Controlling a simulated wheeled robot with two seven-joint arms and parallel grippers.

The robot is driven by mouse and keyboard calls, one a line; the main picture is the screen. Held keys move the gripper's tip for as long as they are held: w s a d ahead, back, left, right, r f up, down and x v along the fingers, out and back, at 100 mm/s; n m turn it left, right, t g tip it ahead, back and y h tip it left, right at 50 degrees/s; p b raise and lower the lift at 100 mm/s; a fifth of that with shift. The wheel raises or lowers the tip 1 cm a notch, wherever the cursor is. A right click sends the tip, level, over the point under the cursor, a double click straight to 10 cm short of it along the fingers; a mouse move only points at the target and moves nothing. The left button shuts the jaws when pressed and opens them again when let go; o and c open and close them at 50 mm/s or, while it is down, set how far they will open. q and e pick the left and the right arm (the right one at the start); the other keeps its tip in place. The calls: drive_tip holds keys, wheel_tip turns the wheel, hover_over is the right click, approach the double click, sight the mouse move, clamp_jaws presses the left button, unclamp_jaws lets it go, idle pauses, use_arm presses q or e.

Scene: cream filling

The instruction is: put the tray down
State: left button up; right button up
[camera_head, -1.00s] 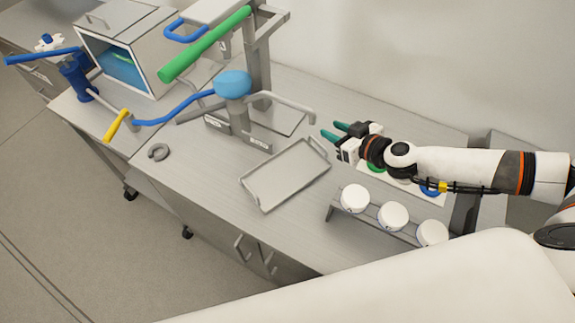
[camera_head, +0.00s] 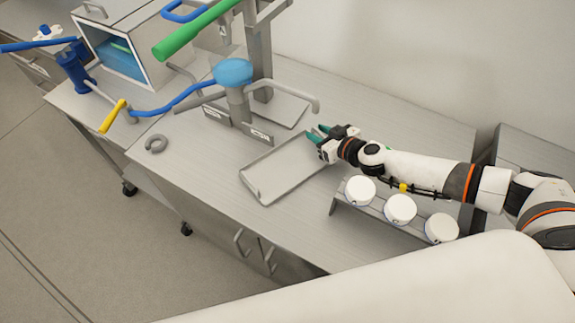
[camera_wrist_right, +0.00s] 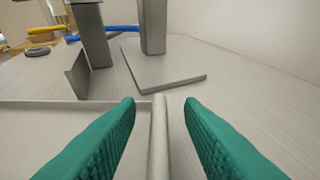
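The grey tray (camera_head: 283,174) lies on the table in front of the press in the head view. Its rim and near corner also show in the right wrist view (camera_wrist_right: 60,135). My right gripper (camera_head: 316,132) is at the tray's right end. In the right wrist view its two green fingers (camera_wrist_right: 160,125) stand apart, one on each side of the tray's raised edge bar (camera_wrist_right: 158,130), with a visible gap to the right finger. I cannot tell whether the left finger touches the bar. My left gripper does not show.
A rack with three white-topped containers (camera_head: 400,209) stands right of the tray, close under my right arm. The press column (camera_head: 262,60) and its base plate (camera_head: 285,112) are behind. A grey ring (camera_head: 156,143) lies at left. Table in front of the tray is clear.

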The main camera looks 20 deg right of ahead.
drive_tip(key=shift+w+a+f, duration=0.2)
drive_tip(key=shift+w, duration=0.35)
clamp_jaws()
